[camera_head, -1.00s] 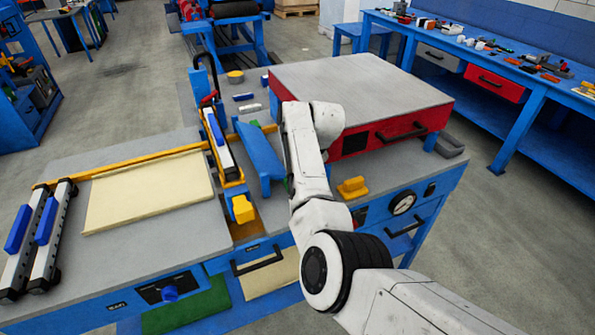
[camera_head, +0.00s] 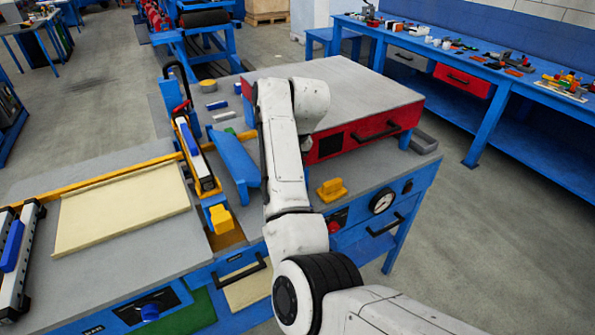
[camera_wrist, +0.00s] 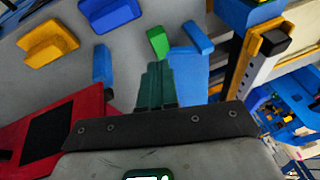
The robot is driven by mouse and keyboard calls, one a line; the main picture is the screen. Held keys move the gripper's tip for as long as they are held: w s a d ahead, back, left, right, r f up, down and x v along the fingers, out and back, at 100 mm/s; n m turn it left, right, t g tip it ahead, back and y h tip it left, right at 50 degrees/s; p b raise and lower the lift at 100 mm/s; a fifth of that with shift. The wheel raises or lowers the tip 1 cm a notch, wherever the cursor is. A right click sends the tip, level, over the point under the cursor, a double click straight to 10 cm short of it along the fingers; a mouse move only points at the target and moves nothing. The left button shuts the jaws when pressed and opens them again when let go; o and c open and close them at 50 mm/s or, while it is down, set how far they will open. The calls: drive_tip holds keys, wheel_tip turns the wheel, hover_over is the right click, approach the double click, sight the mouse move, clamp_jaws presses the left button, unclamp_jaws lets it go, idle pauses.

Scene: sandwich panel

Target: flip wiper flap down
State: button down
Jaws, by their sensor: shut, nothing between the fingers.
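The wiper flap looks to be the long blue slanted plate (camera_head: 235,162) at the middle of the bench, between the yellow-edged rail and the red box. It stands tilted up. In the wrist view, a blue plate (camera_wrist: 188,75), probably the same flap, is just behind and right of my fingers. My gripper (camera_wrist: 156,70) has its dark green fingers together with nothing between them. I cannot tell whether the fingers touch the plate. In the head view my white arm hides the gripper, right of the flap.
A red box with a grey top (camera_head: 345,100) stands right of my arm. A yellow handle (camera_head: 331,190) and a gauge (camera_head: 383,201) are at the front. A cream sheet (camera_head: 120,208) lies on the left tabletop. The yellow-edged rail (camera_head: 195,155) stands left of the flap.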

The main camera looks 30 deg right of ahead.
drive_tip(key=s+r+p, duration=0.4)
drive_tip(key=s+r, duration=0.2)
drive_tip(key=s, duration=0.4)
drive_tip(key=shift+s+a+p, duration=0.25)
drive_tip(key=shift+a+p, duration=0.05)
drive_tip(key=s+d+f+h, duration=0.4)
drive_tip(key=s+d+f, duration=0.5)
drive_tip(key=s+f, duration=0.35)
drive_tip(key=s+a+f+g, duration=0.1)
drive_tip(key=s+a+f, duration=0.1)
drive_tip(key=s, duration=0.5)
drive_tip(key=s+a+f+g+y, duration=0.1)
drive_tip(key=s+f, duration=0.3)
drive_tip(key=s, duration=0.4)
drive_tip(key=s+a+f+n, duration=0.1)
drive_tip(key=s+a+f, duration=0.2)
drive_tip(key=s, duration=0.4)
drive_tip(key=shift+s+a+g+y, duration=0.3)
drive_tip(key=shift+a+g+y, duration=0.05)
drive_tip(key=shift+g+y, duration=0.05)
drive_tip(key=c, duration=1.9)
unclamp_jaws()
